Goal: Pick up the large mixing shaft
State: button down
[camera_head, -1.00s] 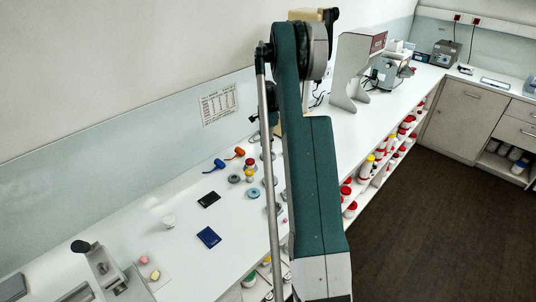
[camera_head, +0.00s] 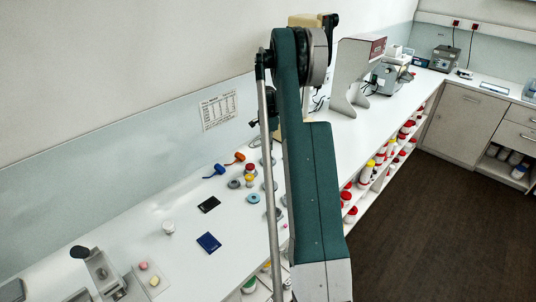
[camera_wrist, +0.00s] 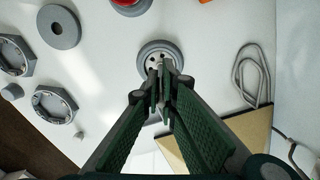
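In the wrist view, a round grey piece with a dark rim and holes in its pale centre (camera_wrist: 148,61) lies on the white counter just past my fingertips. My gripper (camera_wrist: 162,92) points down at it, its two dark green fingers converging. A thin metallic part, perhaps a shaft, shows at the fingertips. I cannot tell whether it is gripped. I cannot tell for sure which piece is the large mixing shaft. In the head view my arm hides the gripper and the counter beneath it.
A bent wire loop (camera_wrist: 242,76) lies right of the gripper beside a tan block (camera_wrist: 250,132). A grey ring disc (camera_wrist: 59,26) and several octagonal metal pieces lie left. Orange and blue tools (camera_head: 218,170) and dark flat pads (camera_head: 208,242) lie on the counter.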

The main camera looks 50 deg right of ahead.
jog(key=shift+r, duration=0.15)
notch_tip(320, 180, up, 10)
jog(key=shift+f+b, duration=0.15)
jog(key=shift+b, duration=0.15)
